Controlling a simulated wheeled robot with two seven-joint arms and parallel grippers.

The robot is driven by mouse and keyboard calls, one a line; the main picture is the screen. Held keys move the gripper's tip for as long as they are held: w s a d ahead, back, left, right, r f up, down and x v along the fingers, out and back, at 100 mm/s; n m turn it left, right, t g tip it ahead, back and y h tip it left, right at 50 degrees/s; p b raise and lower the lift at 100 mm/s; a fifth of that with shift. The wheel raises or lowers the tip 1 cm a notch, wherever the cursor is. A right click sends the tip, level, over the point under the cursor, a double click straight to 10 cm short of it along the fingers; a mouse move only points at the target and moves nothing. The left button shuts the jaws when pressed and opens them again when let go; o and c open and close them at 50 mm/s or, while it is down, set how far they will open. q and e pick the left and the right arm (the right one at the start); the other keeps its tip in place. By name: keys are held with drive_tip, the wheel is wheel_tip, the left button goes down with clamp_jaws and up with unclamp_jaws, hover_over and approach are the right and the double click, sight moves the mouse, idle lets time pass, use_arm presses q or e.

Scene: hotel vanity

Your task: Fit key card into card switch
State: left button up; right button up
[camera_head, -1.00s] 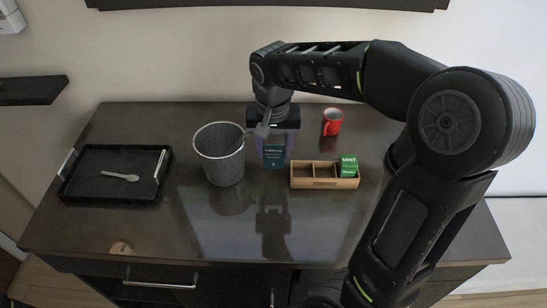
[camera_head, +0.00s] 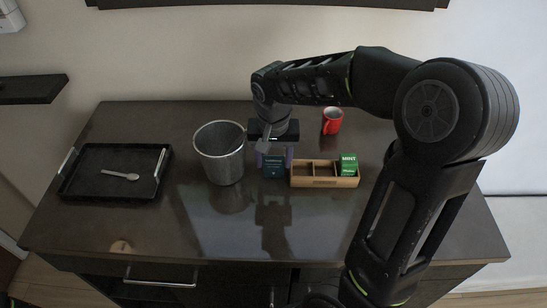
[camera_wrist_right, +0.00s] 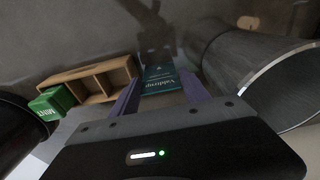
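The key card seems to be a dark teal card with pale lettering (camera_head: 273,166), near the middle of the tabletop; it also shows in the right wrist view (camera_wrist_right: 160,73). My right gripper (camera_head: 274,158) points down over the table with its purple fingers at the card's two side edges. My left gripper is not in view.
A grey metal bin (camera_head: 220,160) stands close left of the card. A wooden divided box (camera_head: 315,181) with a green mint pack (camera_head: 348,164) is close right. A red mug (camera_head: 332,121) stands behind. A black tray (camera_head: 85,188) holds a spoon (camera_head: 120,176).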

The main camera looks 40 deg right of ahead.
drive_tip(key=o, duration=0.3)
